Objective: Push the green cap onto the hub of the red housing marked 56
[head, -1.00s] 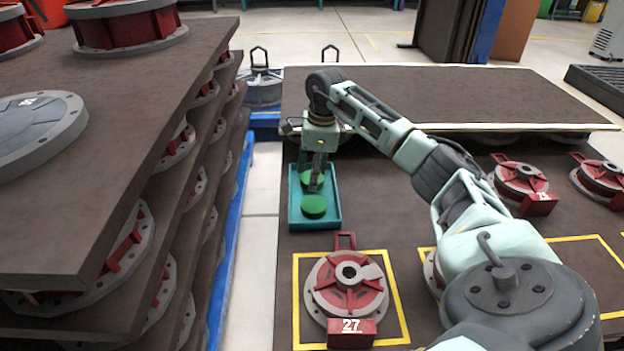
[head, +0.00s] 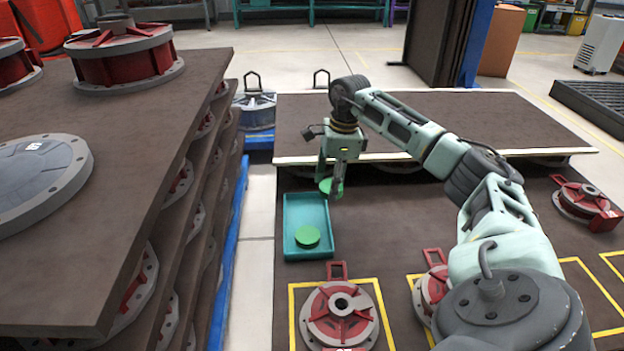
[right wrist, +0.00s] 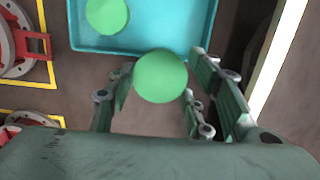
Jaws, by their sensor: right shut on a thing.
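My right gripper (head: 333,188) is shut on a green cap (head: 325,186) and holds it above the back right of the teal tray (head: 290,215). In the right wrist view the held round cap (right wrist: 160,76) sits between the fingers, beside the tray's edge (right wrist: 130,50). A second green cap (head: 307,236) lies in the tray. A red housing (head: 340,312) on a grey flange, with an open hub, lies in a yellow square in front; its label is cut off. Other red housings are at right (head: 585,204) and behind my arm (head: 432,290). No 56 is readable. My left gripper is not in view.
A tall stack of brown boards (head: 165,110) with housings and grey discs stands at the left. A raised brown board (head: 430,115) with a pale edge lies behind the tray. The brown surface right of the tray is clear.

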